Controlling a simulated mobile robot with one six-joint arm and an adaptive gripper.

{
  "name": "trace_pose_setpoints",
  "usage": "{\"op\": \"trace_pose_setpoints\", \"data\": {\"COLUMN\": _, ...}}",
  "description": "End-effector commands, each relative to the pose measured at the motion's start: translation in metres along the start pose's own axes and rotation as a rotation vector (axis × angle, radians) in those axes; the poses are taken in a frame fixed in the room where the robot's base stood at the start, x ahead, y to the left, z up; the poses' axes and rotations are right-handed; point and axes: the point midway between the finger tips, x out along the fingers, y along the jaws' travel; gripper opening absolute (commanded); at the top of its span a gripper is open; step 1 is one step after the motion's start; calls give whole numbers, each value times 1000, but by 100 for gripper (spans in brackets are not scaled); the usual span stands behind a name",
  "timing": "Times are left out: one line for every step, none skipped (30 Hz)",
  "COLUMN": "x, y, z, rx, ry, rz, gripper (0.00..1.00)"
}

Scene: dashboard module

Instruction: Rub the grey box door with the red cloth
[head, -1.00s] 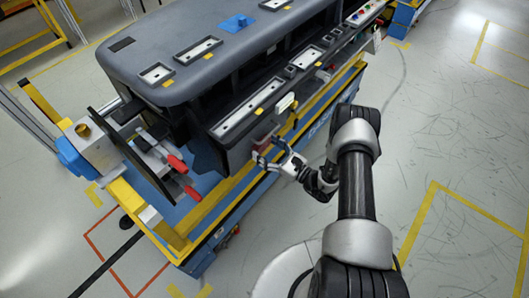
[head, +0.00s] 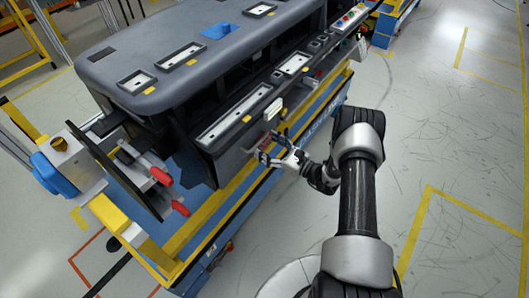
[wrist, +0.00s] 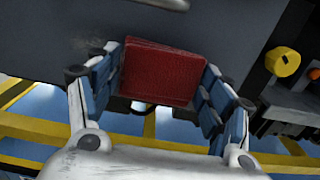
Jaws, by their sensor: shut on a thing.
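The red cloth (wrist: 163,75) is a folded, box-like red pad between my gripper's fingers in the wrist view. My gripper (wrist: 164,66) is shut on it, with one finger at each side. The cloth's far edge lies at the grey box door (wrist: 45,45), the dark grey panel across the top of the wrist view; I cannot tell how firmly they touch. Pale smudges show on the door left of the cloth. In the head view my gripper (head: 270,149) is at the lower front of the dashboard module, and the cloth (head: 263,148) is small and partly hidden by the fingers.
The grey dashboard module (head: 150,50) rests on a blue and yellow stand (head: 220,210). A metal handle (wrist: 165,3) shows at the wrist view's top edge. A yellow knob (wrist: 282,62) is at the right. Red-handled clamps (head: 161,176) stand at the left. Floor at the right is open.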

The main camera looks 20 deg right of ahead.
Motion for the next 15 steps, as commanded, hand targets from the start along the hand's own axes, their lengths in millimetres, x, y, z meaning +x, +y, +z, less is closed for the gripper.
{"op": "trace_pose_setpoints", "data": {"x": 0, "y": -2, "z": 0, "rx": -1, "ry": -1, "rz": -1, "gripper": 54}}
{"op": "trace_pose_setpoints", "data": {"x": 0, "y": -2, "z": 0, "rx": -1, "ry": -1, "rz": -1, "gripper": 54}}
{"op": "trace_pose_setpoints", "data": {"x": -1, "y": -2, "z": 0, "rx": -1, "ry": -1, "rz": 0, "gripper": 54}}
{"op": "trace_pose_setpoints", "data": {"x": -2, "y": -2, "z": 0, "rx": -1, "ry": -1, "rz": 0, "gripper": 54}}
{"op": "trace_pose_setpoints", "data": {"x": -2, "y": -1, "z": 0, "rx": -1, "ry": 0, "rz": 0, "gripper": 54}}
{"op": "trace_pose_setpoints", "data": {"x": -2, "y": 0, "z": 1, "rx": 0, "ry": 0, "rz": 1, "gripper": 54}}
{"op": "trace_pose_setpoints", "data": {"x": -2, "y": 1, "z": 1, "rx": 0, "ry": 0, "rz": 1, "gripper": 54}}
{"op": "trace_pose_setpoints", "data": {"x": -2, "y": 2, "z": 1, "rx": 0, "ry": 0, "rz": 1, "gripper": 54}}
{"op": "trace_pose_setpoints", "data": {"x": -1, "y": 5, "z": 1, "rx": 1, "ry": 0, "rz": 1, "gripper": 54}}
{"op": "trace_pose_setpoints", "data": {"x": -1, "y": 7, "z": 1, "rx": 2, "ry": 1, "rz": 2, "gripper": 54}}
{"op": "trace_pose_setpoints", "data": {"x": -1, "y": 10, "z": 1, "rx": 3, "ry": 1, "rz": 2, "gripper": 54}}
{"op": "trace_pose_setpoints", "data": {"x": -1, "y": 13, "z": 1, "rx": 4, "ry": 1, "rz": 2, "gripper": 54}}
{"op": "trace_pose_setpoints", "data": {"x": -1, "y": 16, "z": 1, "rx": 3, "ry": 1, "rz": 2, "gripper": 54}}
{"op": "trace_pose_setpoints", "data": {"x": 0, "y": 19, "z": 2, "rx": 3, "ry": 1, "rz": 2, "gripper": 54}}
{"op": "trace_pose_setpoints", "data": {"x": 0, "y": 23, "z": 1, "rx": 4, "ry": 1, "rz": 2, "gripper": 54}}
